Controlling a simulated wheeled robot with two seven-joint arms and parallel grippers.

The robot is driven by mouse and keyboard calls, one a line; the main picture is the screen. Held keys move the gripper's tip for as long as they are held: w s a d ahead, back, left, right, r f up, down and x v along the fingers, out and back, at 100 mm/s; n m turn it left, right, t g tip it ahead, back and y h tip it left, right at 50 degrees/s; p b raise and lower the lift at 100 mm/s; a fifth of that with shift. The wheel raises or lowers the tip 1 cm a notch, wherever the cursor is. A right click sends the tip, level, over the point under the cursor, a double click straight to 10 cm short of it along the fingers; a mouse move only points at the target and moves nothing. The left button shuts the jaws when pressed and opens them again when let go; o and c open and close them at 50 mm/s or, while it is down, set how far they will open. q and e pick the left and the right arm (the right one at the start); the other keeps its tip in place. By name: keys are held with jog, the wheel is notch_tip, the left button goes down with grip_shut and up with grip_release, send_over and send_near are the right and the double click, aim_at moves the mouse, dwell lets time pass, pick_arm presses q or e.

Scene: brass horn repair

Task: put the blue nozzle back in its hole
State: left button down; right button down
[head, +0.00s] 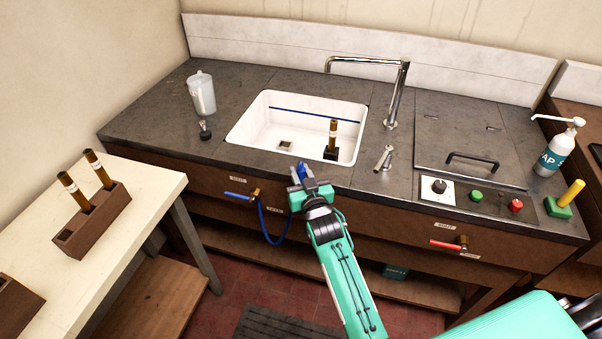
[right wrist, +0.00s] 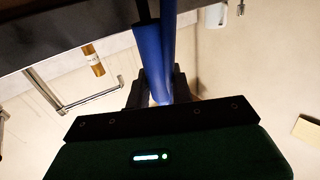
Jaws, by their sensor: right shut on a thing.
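My right gripper (head: 302,174) is in front of the counter's front edge, below the sink. It is shut on the blue nozzle (head: 302,168), whose upper part shows between the fingers. In the right wrist view the nozzle (right wrist: 153,55) runs up from between the dark fingers (right wrist: 155,92). A blue hose (head: 275,240) hangs in a loop from near the blue-handled tap toward the gripper. My left gripper is not in view.
The white sink (head: 250,127) holds a brown-and-gold tube in a dark base (head: 332,150). A tall faucet (head: 402,85) and a small metal lever (head: 384,157) stand to its right. The blue-handled tap (head: 254,193) and red-handled tap (head: 460,243) stick out from the front panel.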

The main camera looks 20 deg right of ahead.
jog(key=shift+f+b, duration=1.45)
jog(key=shift+f, duration=1.05)
jog(key=shift+r, duration=0.15)
jog(key=shift+r+p, duration=1.95)
jog(key=shift+p, duration=0.05)
jog(key=shift+p, duration=0.5)
jog(key=shift+f+b, duration=1.35)
jog(key=shift+f, duration=0.7)
jog(key=c, duration=1.4)
grip_release()
jog(key=shift+c, duration=0.2)
jog(key=o, duration=0.3)
jog(key=shift+a, duration=0.15)
